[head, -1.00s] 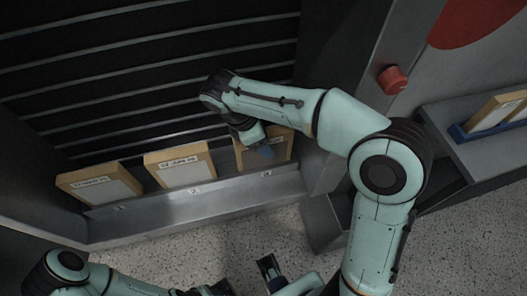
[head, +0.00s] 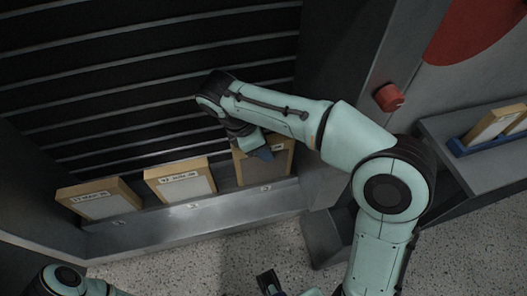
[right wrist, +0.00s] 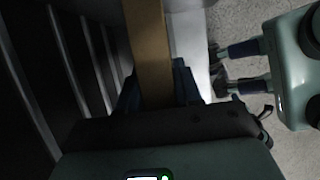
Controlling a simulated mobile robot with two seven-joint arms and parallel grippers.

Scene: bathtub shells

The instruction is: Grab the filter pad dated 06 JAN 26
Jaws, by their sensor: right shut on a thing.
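Three wood-framed filter pads stand in a row on a metal ledge: a left pad (head: 100,203), a middle pad (head: 182,185) and a right pad (head: 279,163). Each has a label at its top, too small to read, so I cannot tell which is dated 06 JAN 26. My right gripper (head: 262,153) is shut on the right pad at its upper part and hides some of its label. In the right wrist view, the pad's wooden edge (right wrist: 150,50) sits between the blue fingers. My left gripper (head: 270,284) is low in the picture, empty, its fingers apart in the right wrist view (right wrist: 238,68).
The metal ledge (head: 160,222) carries small number marks below the pads. A dark slatted wall (head: 130,90) rises close behind. Speckled floor is in front.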

